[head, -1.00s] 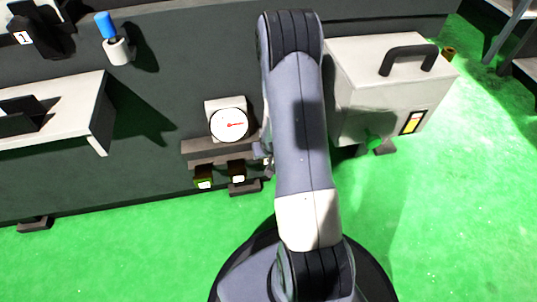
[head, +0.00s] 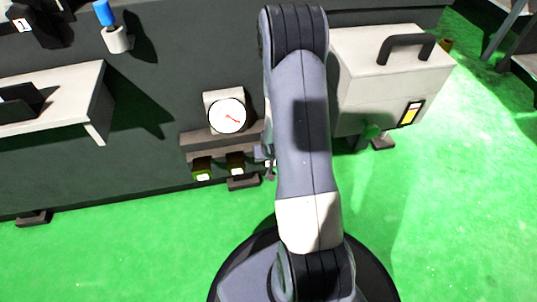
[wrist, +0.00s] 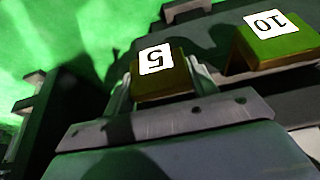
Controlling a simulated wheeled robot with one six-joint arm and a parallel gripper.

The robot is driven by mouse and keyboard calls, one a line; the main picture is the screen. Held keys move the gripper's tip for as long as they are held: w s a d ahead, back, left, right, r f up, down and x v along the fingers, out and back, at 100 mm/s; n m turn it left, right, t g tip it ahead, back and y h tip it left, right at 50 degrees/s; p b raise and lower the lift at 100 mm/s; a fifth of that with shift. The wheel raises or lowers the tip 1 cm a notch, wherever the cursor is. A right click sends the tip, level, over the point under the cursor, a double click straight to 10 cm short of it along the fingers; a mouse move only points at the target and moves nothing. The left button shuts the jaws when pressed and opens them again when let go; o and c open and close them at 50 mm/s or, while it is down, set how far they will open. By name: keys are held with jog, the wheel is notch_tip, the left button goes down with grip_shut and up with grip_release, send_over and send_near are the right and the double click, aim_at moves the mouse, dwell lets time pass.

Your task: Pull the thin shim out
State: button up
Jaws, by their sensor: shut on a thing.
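The tab marked 5 (wrist: 163,78), dark olive with a white label, sits between the fingers of my gripper (wrist: 162,90) in the wrist view. The fingers are shut on its sides. I take this tab as the thin shim's end; its thickness cannot be told. In the head view my gripper (head: 269,168) shows only partly beside my arm, at the right end of the dark ledge. A similar tab marked 10 (wrist: 272,35) stands to the right in the wrist view, apart from my gripper.
A white dial gauge (head: 227,115) with a red needle stands above the dark ledge (head: 195,143). Two tabs (head: 203,170) (head: 236,164) stick out below it. A grey box with a handle (head: 390,75) stands right of my arm. Green floor in front is clear.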

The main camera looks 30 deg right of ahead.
jog(key=shift+s+a, duration=0.15)
jog(key=shift+s, duration=0.4)
jog(key=o, duration=1.4)
jog(key=shift+r, duration=0.1)
jog(key=p+v, duration=0.6)
jog(key=v, duration=0.4)
jog(key=shift+s+r, duration=0.15)
jog(key=shift+r, duration=0.1)
